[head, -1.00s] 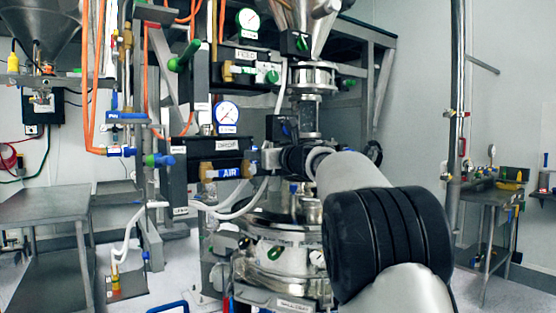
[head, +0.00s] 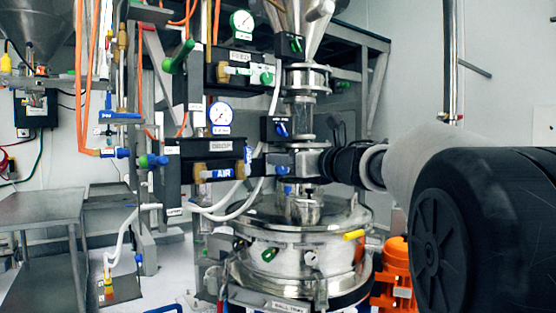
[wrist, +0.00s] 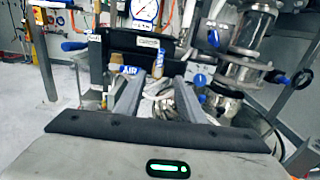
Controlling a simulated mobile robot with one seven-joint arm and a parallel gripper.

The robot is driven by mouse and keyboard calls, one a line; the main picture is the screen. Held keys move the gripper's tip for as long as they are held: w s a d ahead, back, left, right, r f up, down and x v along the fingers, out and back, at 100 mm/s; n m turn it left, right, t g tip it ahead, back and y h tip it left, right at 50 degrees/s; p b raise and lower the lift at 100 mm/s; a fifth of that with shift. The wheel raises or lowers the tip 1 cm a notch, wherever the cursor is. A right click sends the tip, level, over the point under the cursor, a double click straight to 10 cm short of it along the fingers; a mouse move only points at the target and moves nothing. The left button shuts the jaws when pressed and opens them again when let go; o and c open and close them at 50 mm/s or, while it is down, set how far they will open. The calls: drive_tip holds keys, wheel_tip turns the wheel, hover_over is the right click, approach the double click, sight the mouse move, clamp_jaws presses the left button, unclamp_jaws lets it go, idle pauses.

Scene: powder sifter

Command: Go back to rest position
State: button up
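My gripper (wrist: 162,82) shows in the wrist view as two grey fingers reaching forward from the palm, with a clear gap between them. It looks open, and I see nothing held. The fingertips are hard to make out there. The AIR valve (head: 214,173) is left of my wrist.
The round steel sifter (head: 290,250) stands below my wrist, with an orange motor (head: 396,268) at its right. The FEED panel (head: 238,71) and gauges are above left. Hoses hang near the panels. A steel table (head: 40,210) is at the left.

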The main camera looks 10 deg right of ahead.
drive_tip(key=s+d+f+m+h, duration=0.2)
drive_tip(key=s+m+h, duration=0.15)
drive_tip(key=m, duration=0.45)
drive_tip(key=s+d+f+m+g+h, duration=0.1)
drive_tip(key=s+d+f+m+h, duration=0.15)
drive_tip(key=s+m, duration=0.45)
drive_tip(key=s+d+f+m+h, duration=0.2)
drive_tip(key=m+h, duration=0.2)
drive_tip(key=m, duration=0.6)
drive_tip(key=s+a+f+m+g+y, duration=0.1)
drive_tip(key=s+a+f+m+g, duration=0.4)
drive_tip(key=s+f+m, duration=0.5)
drive_tip(key=s+a+f+m+g+y, duration=0.2)
drive_tip(key=s+a+f+m+g, duration=0.35)
drive_tip(key=s+f, duration=0.95)
wheel_tip(320, 180, up, 27)
drive_tip(key=p, duration=2.6)
drive_tip(key=shift+w+p, duration=0.2)
drive_tip(key=shift+p, duration=0.15)
